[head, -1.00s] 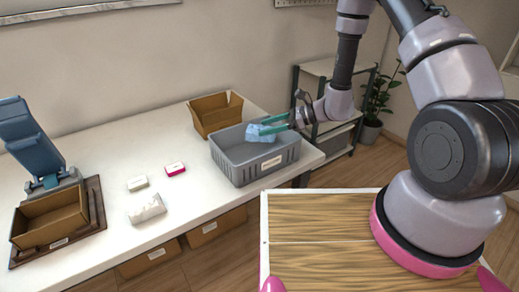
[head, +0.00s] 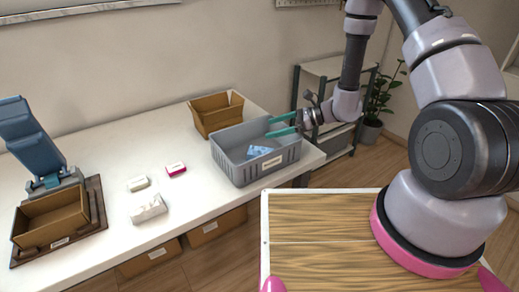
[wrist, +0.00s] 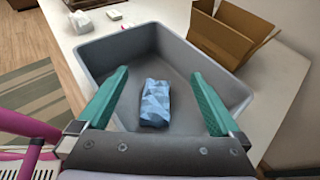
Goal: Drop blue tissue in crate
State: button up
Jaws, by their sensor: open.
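The blue tissue (head: 259,151), a light blue packet with a faceted pattern, lies inside the grey crate (head: 257,172). In the wrist view the blue tissue (wrist: 155,103) rests on the crate's floor, apart from both fingers. The crate (wrist: 103,57) fills the middle of that view. My gripper (head: 270,127) has green fingers and is above the right part of the crate. In the wrist view my gripper (wrist: 160,85) is open and empty, with its fingers spread to either side of the tissue.
An open cardboard box (head: 215,115) stands behind the crate on the white table (head: 105,150). A white packet (head: 148,208), a small white box (head: 138,184) and a pink-and-white box (head: 176,169) lie left of it.

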jog(key=w+v, duration=0.1)
jog(key=v, duration=0.7)
jog(key=shift+s+d, duration=0.25)
jog(key=shift+s, duration=0.25)
notch_tip(320, 180, up, 11)
jog(key=s+n+g+h, duration=0.1)
jog(key=s+n+g, duration=0.15)
jog(key=n, duration=0.25)
jog(key=s+d+r+n+t+h, duration=0.4)
jog(key=s+d+r+n+h, duration=0.1)
jog(key=r, duration=0.7)
jog(key=s+d+r+n+t+h, duration=0.4)
jog(key=s+d+r, duration=0.3)
jog(key=s+r, duration=0.3)
notch_tip(320, 180, up, 2)
jog(key=shift+s+r+n+h, duration=0.15)
jog(key=shift+s+n+h, duration=0.15)
jog(key=shift+n+h, duration=0.4)
jog(key=shift+d, duration=0.1)
